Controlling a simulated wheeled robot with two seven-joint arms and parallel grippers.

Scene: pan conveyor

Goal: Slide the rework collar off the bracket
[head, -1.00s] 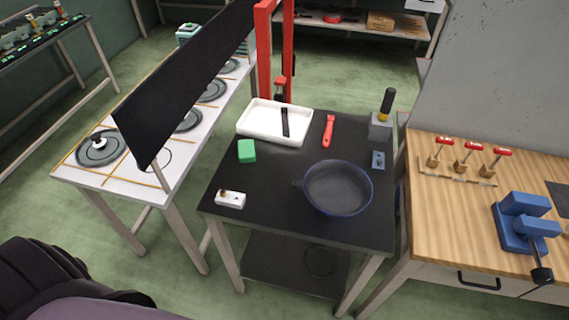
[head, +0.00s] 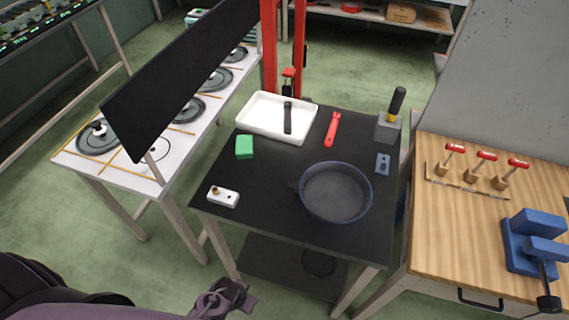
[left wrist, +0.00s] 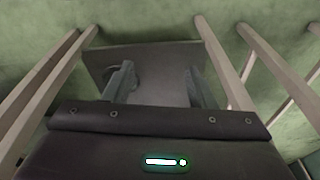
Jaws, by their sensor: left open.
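A dark pan (head: 336,194) with a bluish rim lies on the black table. A small dark stub, probably its bracket (head: 294,187), sticks out from its left side. I cannot make out a separate collar on it at this size. My left gripper (head: 226,296) is low in front of the table's near edge, well short of the pan. In the left wrist view my left gripper (left wrist: 158,82) has its two fingers apart with nothing between them, over the table's lower shelf (left wrist: 150,55). My right gripper is not in view.
The black table (head: 260,205) also bears a white block with a brass knob (head: 223,196), a green block (head: 244,147), a white tray (head: 256,123), a red-handled tool (head: 332,129), a small blue block (head: 382,163) and a grey holder (head: 388,127). A wooden bench (head: 445,230) stands right.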

